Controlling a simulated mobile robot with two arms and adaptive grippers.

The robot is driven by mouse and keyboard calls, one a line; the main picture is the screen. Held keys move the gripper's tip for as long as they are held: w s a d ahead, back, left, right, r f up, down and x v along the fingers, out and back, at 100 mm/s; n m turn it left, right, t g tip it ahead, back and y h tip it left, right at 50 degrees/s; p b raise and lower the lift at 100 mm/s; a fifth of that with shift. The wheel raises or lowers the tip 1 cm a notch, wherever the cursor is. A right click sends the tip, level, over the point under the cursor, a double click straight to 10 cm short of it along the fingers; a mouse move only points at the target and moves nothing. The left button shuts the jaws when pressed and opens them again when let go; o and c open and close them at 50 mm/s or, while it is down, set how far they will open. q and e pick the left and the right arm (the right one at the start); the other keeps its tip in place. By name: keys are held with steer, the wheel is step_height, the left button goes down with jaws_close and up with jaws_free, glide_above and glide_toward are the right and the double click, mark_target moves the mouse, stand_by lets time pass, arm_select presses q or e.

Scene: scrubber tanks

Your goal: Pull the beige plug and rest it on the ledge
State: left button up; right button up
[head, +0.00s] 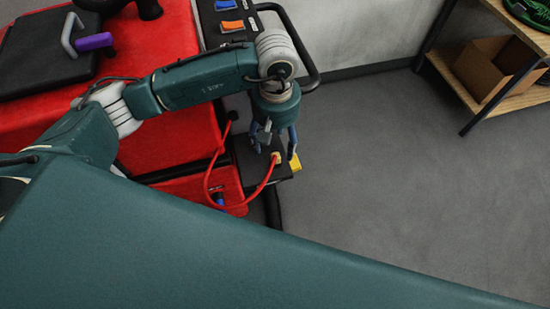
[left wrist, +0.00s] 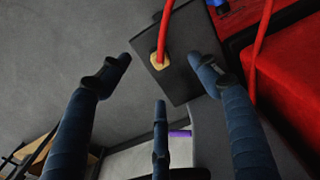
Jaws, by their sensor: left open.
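The beige plug (head: 276,158) sits on a small black ledge-like surface (head: 250,172) at the side of the red machine, with a red cable (head: 208,180) looping from it. In the left wrist view the plug (left wrist: 159,61) is on the dark panel (left wrist: 185,82), the cable rising from it. I cannot tell how deep it is seated. My left gripper (head: 274,148) points down above the plug, its fingers spread and empty. In the left wrist view the fingertips of the left gripper (left wrist: 156,78) stand around the plug, apart from it. My right gripper is not in view.
The red machine (head: 155,145) fills the left, with a switch panel (head: 228,22) and a black handle bar (head: 305,60) behind my arm. A yellow part (head: 295,162) is beside the ledge. A wooden shelf with a cardboard box (head: 490,68) stands far right. The grey floor between is clear.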

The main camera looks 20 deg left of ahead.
mark_target(275, 156)
arm_select(q)
steer(key=shift+r, duration=2.15)
